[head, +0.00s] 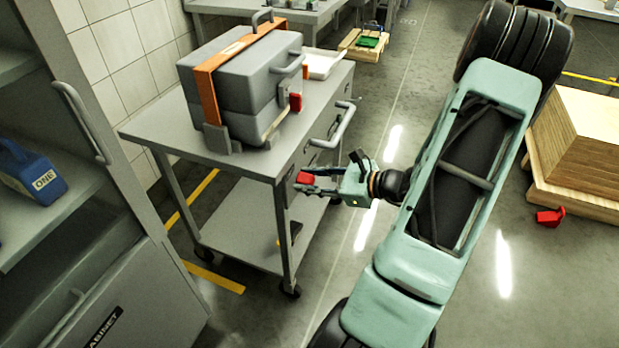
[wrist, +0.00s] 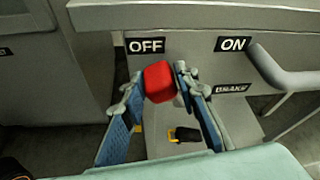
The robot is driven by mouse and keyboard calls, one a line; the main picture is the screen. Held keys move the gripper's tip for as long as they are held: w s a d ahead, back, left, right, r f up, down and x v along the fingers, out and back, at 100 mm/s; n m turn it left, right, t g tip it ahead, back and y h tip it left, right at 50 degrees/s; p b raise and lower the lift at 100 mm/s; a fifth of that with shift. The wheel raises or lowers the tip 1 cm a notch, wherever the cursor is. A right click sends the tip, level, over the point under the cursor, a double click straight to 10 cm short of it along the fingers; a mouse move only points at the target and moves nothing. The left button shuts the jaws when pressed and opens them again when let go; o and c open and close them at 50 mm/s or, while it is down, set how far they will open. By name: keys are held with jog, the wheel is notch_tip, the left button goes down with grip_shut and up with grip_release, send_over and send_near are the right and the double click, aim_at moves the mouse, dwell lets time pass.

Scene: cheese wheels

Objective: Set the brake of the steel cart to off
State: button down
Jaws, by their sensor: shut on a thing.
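The steel cart (head: 240,165) stands left of centre in the head view. Its brake has a red knob (wrist: 158,81), which also shows at the cart's end in the head view (head: 305,178). In the wrist view the knob is just below the OFF label (wrist: 146,46), well left of the ON label (wrist: 233,44). A BRAKE label (wrist: 232,88) is at lower right. My gripper (wrist: 157,84) is shut on the knob, one finger on each side. The lever behind the knob is mostly hidden. My gripper also shows beside the cart in the head view (head: 308,182).
A grey case (head: 235,75) with an orange strap sits on the cart top. The cart's handle (head: 335,127) juts out near my gripper. A black item (wrist: 185,134) lies on the lower shelf. A cabinet (head: 100,290) stands left; wooden boards (head: 585,140) are stacked right.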

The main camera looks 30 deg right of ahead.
jog(key=shift+s+a+f, duration=0.15)
jog(key=shift+a+f, duration=0.1)
jog(key=shift+a, duration=0.15)
jog(key=c, duration=1.6)
grip_release()
jog(key=shift+r, duration=0.1)
jog(key=shift+d, duration=0.1)
jog(key=shift+d+r, duration=0.1)
jog(key=v, duration=1.1)
jog(key=shift+s+d, duration=0.15)
jog(key=shift+s, duration=0.2)
